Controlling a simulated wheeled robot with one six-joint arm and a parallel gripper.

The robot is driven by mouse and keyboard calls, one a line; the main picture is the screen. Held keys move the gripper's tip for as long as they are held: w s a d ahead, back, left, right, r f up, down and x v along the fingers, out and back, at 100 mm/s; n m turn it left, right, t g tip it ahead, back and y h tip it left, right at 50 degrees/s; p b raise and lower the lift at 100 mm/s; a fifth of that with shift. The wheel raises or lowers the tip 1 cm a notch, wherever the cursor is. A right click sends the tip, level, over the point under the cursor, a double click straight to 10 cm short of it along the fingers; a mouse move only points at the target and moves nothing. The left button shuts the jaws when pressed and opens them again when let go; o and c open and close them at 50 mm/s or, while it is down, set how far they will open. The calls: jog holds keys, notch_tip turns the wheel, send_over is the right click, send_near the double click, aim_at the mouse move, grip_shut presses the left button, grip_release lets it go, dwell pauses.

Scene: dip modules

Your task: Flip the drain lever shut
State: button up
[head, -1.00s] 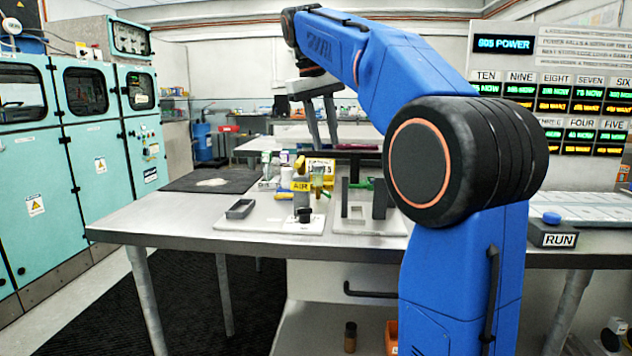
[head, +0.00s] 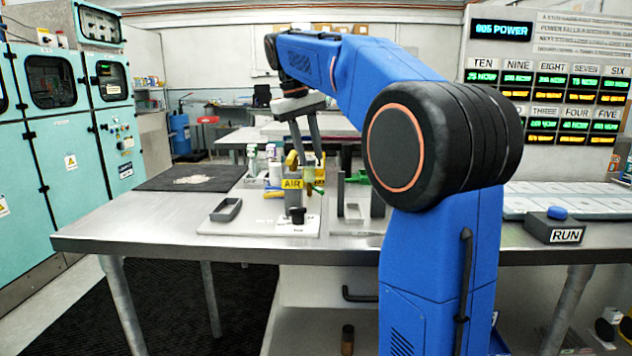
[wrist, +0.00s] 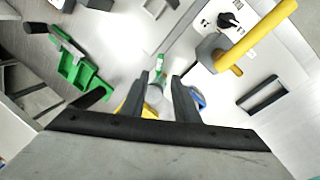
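My gripper (head: 308,160) hangs over the fixtures on the bench, fingers pointing down and apart. In the wrist view the two fingers (wrist: 157,80) stand open, with a pale, green-topped item showing between and beyond them; I cannot tell whether they touch it. A yellow lever handle (wrist: 255,38) lies to their right, on a grey post by a black knob. A green part (wrist: 78,70) with a dark bar lies to their left. The head view shows the green part (head: 358,177) right of the gripper. I cannot read a drain label, so which part is the drain lever is unclear.
A post with a yellow AIR sign (head: 293,184) stands under the gripper. A dark mat (head: 165,182) lies farther left. A RUN box (head: 555,232) is at the right. The bench front left is clear.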

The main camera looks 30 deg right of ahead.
aim_at(318, 189)
jog(key=x, duration=0.8)
jog(key=shift+d+f, duration=0.1)
jog(key=shift+f, duration=0.3)
grip_shut()
